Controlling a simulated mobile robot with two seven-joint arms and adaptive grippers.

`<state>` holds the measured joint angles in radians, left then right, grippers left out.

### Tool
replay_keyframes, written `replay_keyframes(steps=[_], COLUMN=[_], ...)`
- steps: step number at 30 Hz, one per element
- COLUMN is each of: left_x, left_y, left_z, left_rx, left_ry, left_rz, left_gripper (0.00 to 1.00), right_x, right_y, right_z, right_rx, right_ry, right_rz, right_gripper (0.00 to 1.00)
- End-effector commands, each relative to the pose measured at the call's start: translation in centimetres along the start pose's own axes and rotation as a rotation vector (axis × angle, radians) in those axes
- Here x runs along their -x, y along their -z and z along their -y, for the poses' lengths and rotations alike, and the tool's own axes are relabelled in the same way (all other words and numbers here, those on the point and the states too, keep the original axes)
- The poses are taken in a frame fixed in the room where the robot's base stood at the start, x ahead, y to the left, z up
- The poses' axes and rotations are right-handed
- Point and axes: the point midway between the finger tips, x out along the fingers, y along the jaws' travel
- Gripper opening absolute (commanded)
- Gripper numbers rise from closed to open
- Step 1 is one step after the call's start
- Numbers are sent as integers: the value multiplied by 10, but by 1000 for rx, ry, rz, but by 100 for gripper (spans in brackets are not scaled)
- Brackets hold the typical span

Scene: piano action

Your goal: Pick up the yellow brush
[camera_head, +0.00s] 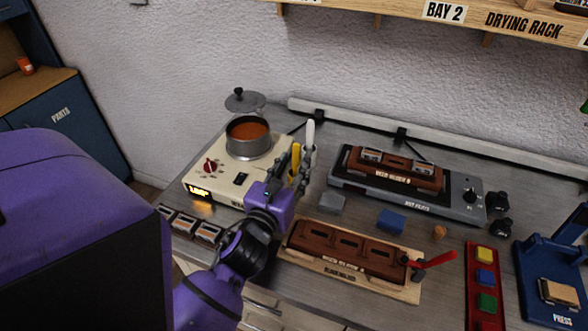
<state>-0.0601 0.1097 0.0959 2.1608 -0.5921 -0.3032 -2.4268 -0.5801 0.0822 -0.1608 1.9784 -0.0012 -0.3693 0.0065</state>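The yellow brush (296,157) stands roughly upright behind my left gripper, at the right side of the cream heater unit. Only its upper part shows; its lower end is hidden by the gripper. A white-handled tool (310,133) stands close beside it on the right. My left gripper (290,178) is right at the yellow brush, with its dark fingers pointing up and away. The fingers overlap the brush in the picture, and I cannot tell whether they touch it or are closed around it. My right gripper is not in view.
The cream heater (213,180) carries a pot of orange liquid (248,137). A brown mold (352,250) lies in front, with a red-handled tool (434,260) at its right end. The hot plate (460,196) stands behind. Grey (331,203) and blue (390,221) blocks lie between.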

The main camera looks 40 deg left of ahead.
Motion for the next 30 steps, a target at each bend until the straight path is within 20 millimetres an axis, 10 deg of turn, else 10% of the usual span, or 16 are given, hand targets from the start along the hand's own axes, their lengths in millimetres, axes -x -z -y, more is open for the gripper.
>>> replay_keyframes(steps=[12, 21, 30], left_x=[-21, -21, -21], left_y=[0, 0, -2], left_z=[0, 0, 1], left_rx=[1, 1, 0], left_ry=[1, 1, 1], left_rz=[0, 0, 2], left_gripper=[38, 0, 0], right_x=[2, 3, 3], right_y=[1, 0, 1], right_z=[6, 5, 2], right_rx=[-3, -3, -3], right_ry=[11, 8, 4], right_rz=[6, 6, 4], right_gripper=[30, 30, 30])
